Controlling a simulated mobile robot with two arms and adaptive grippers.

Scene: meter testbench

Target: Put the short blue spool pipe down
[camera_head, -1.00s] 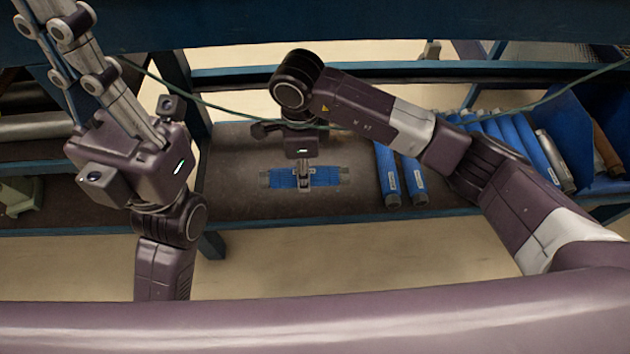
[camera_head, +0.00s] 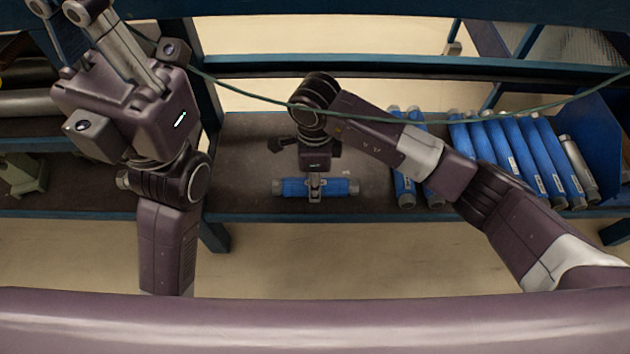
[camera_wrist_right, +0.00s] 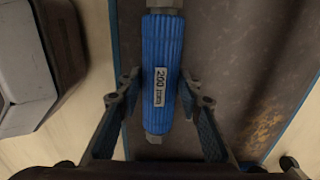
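The short blue spool pipe (camera_head: 335,187) lies crosswise over the dark shelf near its front edge, ribbed blue with grey metal ends. In the right wrist view the pipe (camera_wrist_right: 160,55) carries a "200 mm" label. My right gripper (camera_head: 315,187) points down over its middle. Whether the pipe's underside touches the shelf is hard to tell. My left gripper (camera_head: 85,35) points up at the upper left, its fingertips cut off by the frame.
The shelf (camera_head: 240,170) has bare room around the pipe. Two blue pipes (camera_head: 403,185) lie to the right, partly behind my right arm. Several longer blue pipes (camera_head: 525,150) and a grey one (camera_head: 578,170) lie farther right. A green cable (camera_head: 245,88) crosses above.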

